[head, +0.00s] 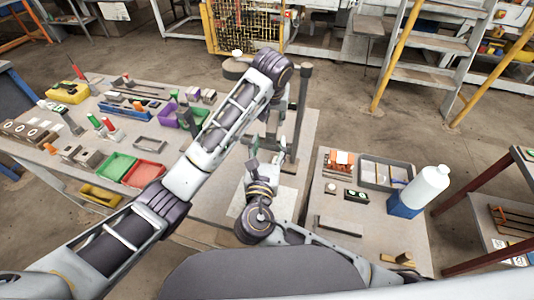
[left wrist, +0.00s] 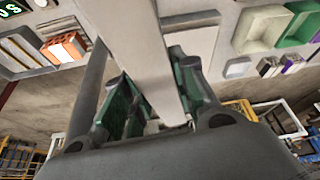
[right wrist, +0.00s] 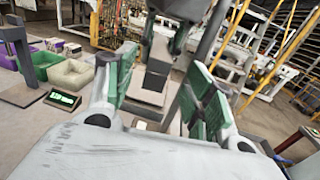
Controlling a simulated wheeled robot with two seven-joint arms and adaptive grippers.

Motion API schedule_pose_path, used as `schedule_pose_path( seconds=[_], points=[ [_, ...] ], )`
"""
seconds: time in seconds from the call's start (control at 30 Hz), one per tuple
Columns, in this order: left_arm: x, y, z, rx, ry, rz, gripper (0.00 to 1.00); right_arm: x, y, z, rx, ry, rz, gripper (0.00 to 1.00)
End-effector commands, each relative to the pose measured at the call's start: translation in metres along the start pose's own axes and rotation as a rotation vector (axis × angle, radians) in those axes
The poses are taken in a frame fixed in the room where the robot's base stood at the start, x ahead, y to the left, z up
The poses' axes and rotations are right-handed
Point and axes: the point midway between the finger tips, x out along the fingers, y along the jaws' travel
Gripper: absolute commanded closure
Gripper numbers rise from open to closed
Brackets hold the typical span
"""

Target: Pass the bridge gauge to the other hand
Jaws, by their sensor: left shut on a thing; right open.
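The bridge gauge (left wrist: 150,45) is a long, plain grey bar between the green-padded fingers of my left gripper (left wrist: 157,95), which is shut on it. In the right wrist view, a dark grey part of the gauge (right wrist: 158,72) hangs down in front of my right gripper (right wrist: 160,82). The right fingers are spread wide on either side of it in the picture, and I see no contact. In the head view my left gripper (head: 270,127) is just above my right gripper (head: 254,167); the gauge is hard to make out there among the fingers and arm.
A dark upright post (head: 300,115) stands close on the right of the grippers. The left bench holds purple, green and red bins (head: 144,172). The right table carries a grey tray (head: 388,173) and a white bottle (head: 428,186). A gap of floor separates the tables.

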Motion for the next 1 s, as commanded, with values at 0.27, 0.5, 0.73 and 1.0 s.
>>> schedule_pose_path(
  seconds=[0.27,0.5,0.73,1.0],
  points=[
    [-0.001,0.000,-0.001,0.000,0.002,0.001,1.00,0.035,0.000,0.000,0.000,-0.002,-0.002,0.46],
    [-0.001,0.000,-0.001,0.000,0.002,0.001,1.00,0.060,0.000,0.000,0.000,-0.002,-0.002,0.46],
    [-0.001,0.000,-0.001,0.000,0.002,0.001,1.00,0.071,0.000,0.000,0.000,0.000,-0.001,0.46],
    [-0.001,0.000,-0.001,0.000,0.002,0.001,1.00,0.072,0.000,0.000,0.000,0.000,-0.001,0.46]
  ],
)
